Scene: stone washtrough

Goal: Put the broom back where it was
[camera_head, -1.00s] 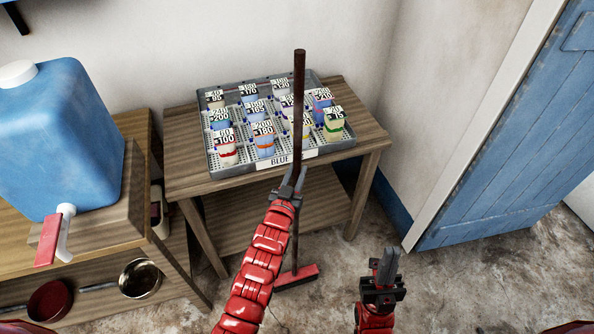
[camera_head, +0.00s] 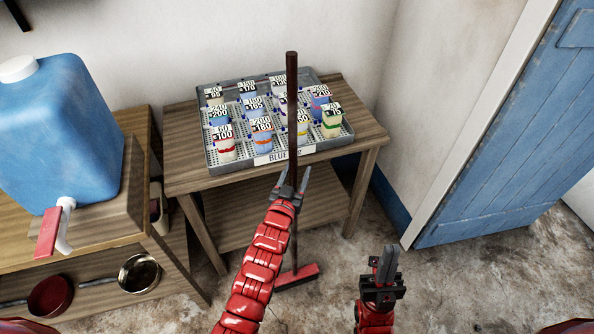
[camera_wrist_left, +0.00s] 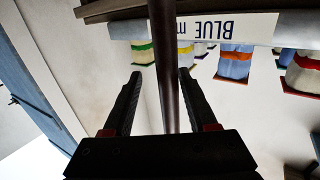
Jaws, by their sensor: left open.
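The broom has a dark brown handle (camera_head: 292,110) and a red head (camera_head: 297,275) with dark bristles. It stands nearly upright, its head on the floor in front of the wooden table and its handle rising past the table's front edge. My left gripper (camera_head: 292,182) is open, with its fingers on either side of the handle at about mid-height. In the left wrist view the handle (camera_wrist_left: 166,60) passes between the spread fingers (camera_wrist_left: 158,90), with gaps showing beside it. My right gripper (camera_head: 386,262) is empty at the lower right, its fingers close together.
The wooden table (camera_head: 375,148) carries a grey tray (camera_head: 213,163) of labelled, coloured containers, close behind the handle. A blue water canister (camera_head: 65,130) stands on a shelf at left, with pans (camera_head: 139,273) below. A blue door (camera_head: 520,130) is at right. Concrete floor is clear near the right gripper.

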